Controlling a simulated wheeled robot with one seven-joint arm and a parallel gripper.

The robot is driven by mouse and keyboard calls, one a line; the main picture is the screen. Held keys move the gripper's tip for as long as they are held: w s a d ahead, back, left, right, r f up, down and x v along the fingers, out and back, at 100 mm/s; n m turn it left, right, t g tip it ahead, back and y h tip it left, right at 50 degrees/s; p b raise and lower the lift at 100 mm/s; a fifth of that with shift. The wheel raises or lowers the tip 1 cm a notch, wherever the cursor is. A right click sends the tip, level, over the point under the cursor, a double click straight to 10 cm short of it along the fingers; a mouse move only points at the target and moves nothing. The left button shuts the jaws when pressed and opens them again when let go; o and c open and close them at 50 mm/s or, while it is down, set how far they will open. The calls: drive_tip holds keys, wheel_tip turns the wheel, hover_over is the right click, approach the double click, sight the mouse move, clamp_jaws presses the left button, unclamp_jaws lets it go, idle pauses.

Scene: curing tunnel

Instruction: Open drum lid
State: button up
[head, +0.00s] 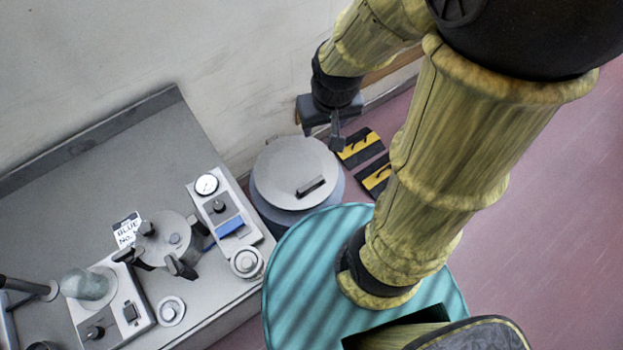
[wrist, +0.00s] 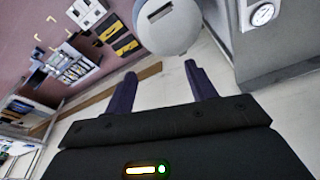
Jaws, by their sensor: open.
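The drum (head: 283,213) is a grey-blue cylinder on the floor beside the bench. Its round grey lid (head: 290,163) lies flat on top, apparently closed. A dark bar handle (head: 311,187) sits near the lid's front right edge. In the wrist view the lid (wrist: 178,30) is at the top centre, with its handle (wrist: 160,12) cut close to the frame edge. My gripper (head: 335,130) is just beyond the lid's far right edge, above the floor. In the wrist view my gripper (wrist: 158,78) has its two dark fingers spread with nothing between them, apart from the handle.
The bench (head: 125,140) left of the drum carries a gauge panel (head: 222,208) and a clamp-like device (head: 166,240). Black-and-yellow plates (head: 359,147) lie right of the drum. The wall (head: 190,60) is close behind. Open floor (head: 540,220) lies to the right.

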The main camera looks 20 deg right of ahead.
drive_tip(key=o, duration=0.4)
drive_tip(key=shift+w+f, duration=0.2)
drive_tip(key=shift+f, duration=0.25)
drive_tip(key=shift+c, duration=0.2)
drive_tip(key=o, duration=0.5)
drive_tip(key=shift+n+g, duration=0.6)
drive_tip(key=shift+n, duration=0.2)
drive_tip(key=w+f+b, duration=0.1)
drive_tip(key=f, duration=0.2)
drive_tip(key=w+f+b, duration=0.1)
drive_tip(key=w+f, duration=0.1)
drive_tip(key=f, duration=0.1)
drive_tip(key=w+f, duration=0.1)
drive_tip(key=f, duration=0.2)
drive_tip(key=shift+w+b, duration=0.25)
drive_tip(key=shift+b, duration=0.15)
drive_tip(key=n+g+b, duration=0.1)
drive_tip(key=n+b, duration=0.1)
drive_tip(key=b, duration=0.1)
hover_over(310, 184)
wheel_tip(310, 184, down, 14)
drive_tip(key=shift+f, duration=0.15)
drive_tip(key=shift+f, duration=0.1)
wheel_tip(310, 184, down, 17)
drive_tip(key=p, duration=0.3)
drive_tip(key=shift+f, duration=0.1)
drive_tip(key=c, duration=1)
